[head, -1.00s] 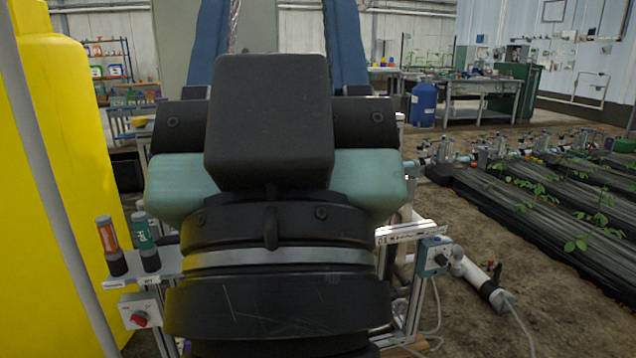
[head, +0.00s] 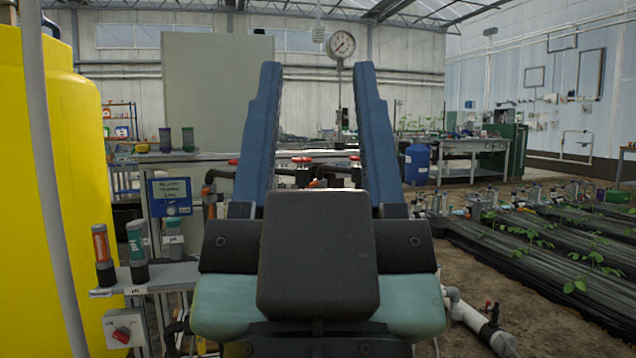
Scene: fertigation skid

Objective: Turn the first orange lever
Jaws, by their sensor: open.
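My gripper (head: 315,68) points away from me in the middle of the head view, its two long blue fingers spread wide with nothing between them. Behind and between the fingers is dark pipework with small red-orange handles. One handle (head: 302,160) shows between the fingers, another (head: 354,158) is close to the right finger, and a third (head: 233,161) is just left of the left finger. They are too small to tell which is the first orange lever. My gripper's body hides the lower part of the skid.
A yellow tank (head: 55,170) and a grey post stand close on the left. Probe holders and a red-knobbed switch box (head: 124,329) are at lower left. A round gauge (head: 340,45) rises behind the fingers. Plant beds (head: 560,250) lie right, with bare soil beside them.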

